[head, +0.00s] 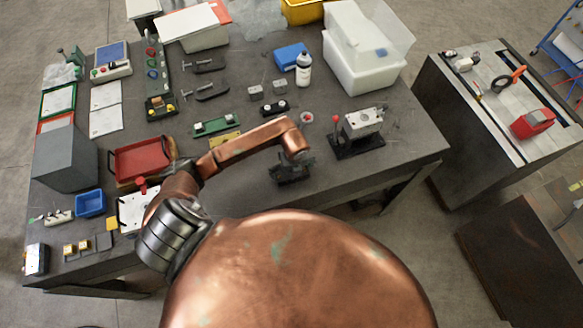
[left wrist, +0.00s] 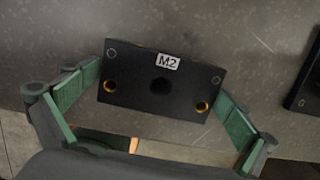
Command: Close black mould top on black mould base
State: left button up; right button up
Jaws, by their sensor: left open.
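A small black block (head: 275,108) with light fittings, possibly the black mould base, stands farther back. My right gripper is out of view.
A press on a black plate (head: 359,147) stands just right of my left gripper. A green block (head: 212,127) and grey blocks (head: 257,93) lie behind. A red tray (head: 140,159) is to the left. The table's front edge is near.

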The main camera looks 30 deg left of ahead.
pick_arm(q)
jog(key=shift+f, duration=0.1)
jog(key=shift+w, duration=0.1)
jog(key=c, duration=1.7)
jog(key=shift+o, duration=0.2)
jog(key=shift+r, duration=0.35)
jog(key=shift+r+p, duration=1)
jog(key=shift+r, duration=0.3)
